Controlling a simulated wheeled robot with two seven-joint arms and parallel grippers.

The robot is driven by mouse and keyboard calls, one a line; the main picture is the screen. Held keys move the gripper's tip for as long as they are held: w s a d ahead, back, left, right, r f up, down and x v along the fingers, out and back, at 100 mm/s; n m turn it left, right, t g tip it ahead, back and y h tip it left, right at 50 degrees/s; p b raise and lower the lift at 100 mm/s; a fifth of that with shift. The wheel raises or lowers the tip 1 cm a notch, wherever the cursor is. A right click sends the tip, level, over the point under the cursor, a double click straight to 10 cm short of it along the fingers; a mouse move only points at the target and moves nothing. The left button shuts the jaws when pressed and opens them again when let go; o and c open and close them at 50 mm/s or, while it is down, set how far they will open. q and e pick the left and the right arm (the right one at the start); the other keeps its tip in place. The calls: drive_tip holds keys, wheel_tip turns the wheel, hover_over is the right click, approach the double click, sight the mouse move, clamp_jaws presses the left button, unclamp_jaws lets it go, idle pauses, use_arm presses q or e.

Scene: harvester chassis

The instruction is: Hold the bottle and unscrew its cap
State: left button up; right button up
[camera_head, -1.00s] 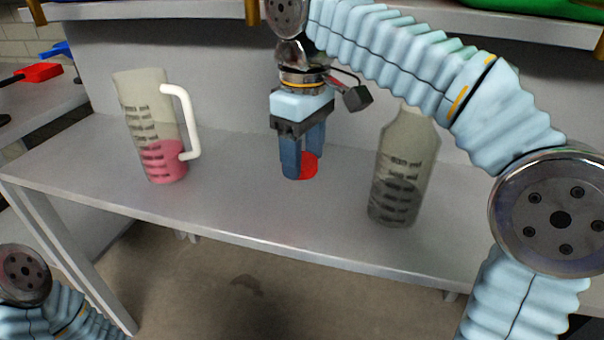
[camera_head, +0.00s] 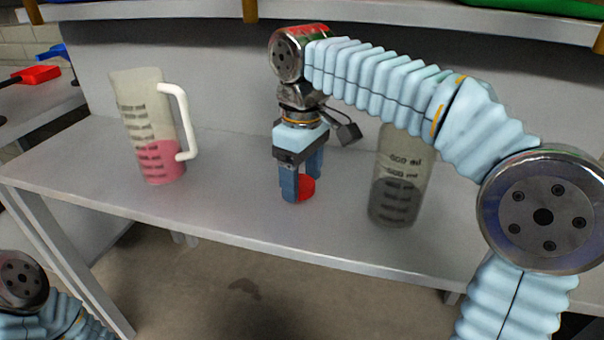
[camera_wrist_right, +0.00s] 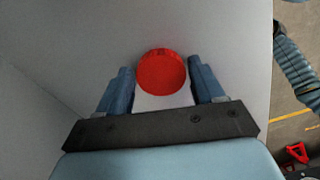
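A grey translucent bottle (camera_head: 396,190) with a dark lower part and printed ml marks stands upright on the right of the bench. Its top is hidden behind my right arm. My right gripper (camera_head: 302,190) points down over the middle of the bench, left of the bottle and apart from it. The round red cap (camera_head: 306,187) is between its fingers. In the right wrist view the cap (camera_wrist_right: 161,72) sits at the fingertips of the right gripper (camera_wrist_right: 162,75). My left gripper is out of view; only part of my left arm shows at the lower left.
A measuring jug (camera_head: 148,130) with pink liquid and a white handle stands on the left of the grey bench (camera_head: 235,205). A shelf (camera_head: 190,12) runs above the back. The bench between jug and right gripper is clear.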

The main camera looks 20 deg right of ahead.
sight(302, 184)
drive_tip(key=shift+o, duration=1.1)
wheel_tip(302, 184, up, 12)
drive_tip(key=p, duration=0.3)
drive_tip(key=shift+r, duration=0.15)
